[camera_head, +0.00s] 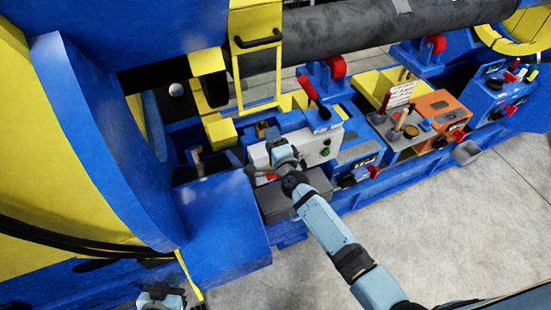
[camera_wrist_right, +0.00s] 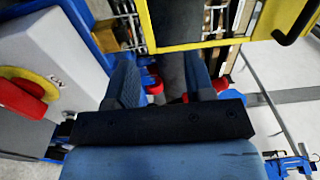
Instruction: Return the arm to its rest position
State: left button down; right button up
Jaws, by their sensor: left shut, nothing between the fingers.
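My right arm (camera_head: 325,225) comes in from the lower right and reaches over the control boxes. My right gripper (camera_head: 283,155) is in front of a light grey control panel (camera_head: 313,151) with green and black buttons. In the right wrist view its two blue fingers (camera_wrist_right: 160,85) stand apart, with no held object visible between them. My left gripper (camera_head: 160,297) is low at the bottom left edge, partly cut off, in front of the blue base. It is shut and empty.
A yellow frame with a black handle (camera_head: 258,40) stands behind. An orange box (camera_head: 440,108) with tools is to the right. Grey floor (camera_head: 470,220) is clear at the right.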

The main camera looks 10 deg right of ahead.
pick_arm(q)
jog(key=shift+w+f, duration=0.4)
jog(key=shift+w, duration=0.1)
pick_arm(e)
jog(key=s+d+f+n+g, duration=0.2)
jog(key=s+n, duration=0.4)
jog(key=s, duration=0.4)
jog(key=s+d+f+n+g, duration=0.2)
jog(key=s+d+f+n, duration=0.2)
jog(key=s, duration=0.6)
jog(key=s+d+f+n+g, duration=0.2)
jog(key=s+d+f+n, duration=0.1)
jog(key=s+n, duration=0.5)
jog(key=shift+s+d+f+n+g, duration=0.2)
jog(key=shift+s+n+g, duration=0.15)
jog(key=shift+s, duration=0.85)
